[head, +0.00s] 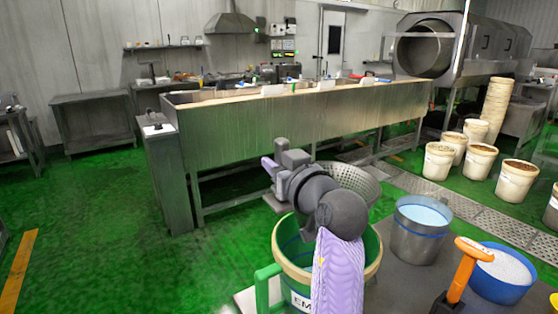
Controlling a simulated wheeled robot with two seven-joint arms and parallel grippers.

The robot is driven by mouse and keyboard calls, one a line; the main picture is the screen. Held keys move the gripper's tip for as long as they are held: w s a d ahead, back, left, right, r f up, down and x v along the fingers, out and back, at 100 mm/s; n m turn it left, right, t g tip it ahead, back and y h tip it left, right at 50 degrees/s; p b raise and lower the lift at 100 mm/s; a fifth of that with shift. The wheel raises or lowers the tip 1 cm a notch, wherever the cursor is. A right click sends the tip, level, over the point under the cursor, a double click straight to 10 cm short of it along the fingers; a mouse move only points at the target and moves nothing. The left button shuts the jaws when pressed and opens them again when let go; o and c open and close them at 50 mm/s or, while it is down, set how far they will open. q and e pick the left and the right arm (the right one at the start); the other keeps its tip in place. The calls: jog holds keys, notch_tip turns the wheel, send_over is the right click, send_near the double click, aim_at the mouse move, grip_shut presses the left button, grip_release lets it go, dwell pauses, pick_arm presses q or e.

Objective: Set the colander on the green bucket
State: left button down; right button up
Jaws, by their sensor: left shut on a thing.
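The colander (357,178) is a grey perforated metal bowl. It shows in the head view just beyond my left wrist, which hides its left and near parts. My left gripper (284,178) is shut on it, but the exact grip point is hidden. The green bucket (373,250) stands below, with a pale rim, a green handle at its left and a partly covered label. My left forearm crosses in front of its opening. The colander appears above and behind the bucket's far rim; I cannot tell whether they touch. My right gripper is not in view.
To the right stand a metal pail (417,243) of pale blue liquid and a blue tub (497,291) of white material. An orange-handled tool (467,266) is close by. A long steel trough (290,125) stands behind. Several filled white buckets (437,163) stand at the right.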

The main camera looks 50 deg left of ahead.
pick_arm(q)
notch_tip(320, 180, down, 3)
jog(key=shift+r+b, duration=0.1)
jog(key=shift+b, duration=0.75)
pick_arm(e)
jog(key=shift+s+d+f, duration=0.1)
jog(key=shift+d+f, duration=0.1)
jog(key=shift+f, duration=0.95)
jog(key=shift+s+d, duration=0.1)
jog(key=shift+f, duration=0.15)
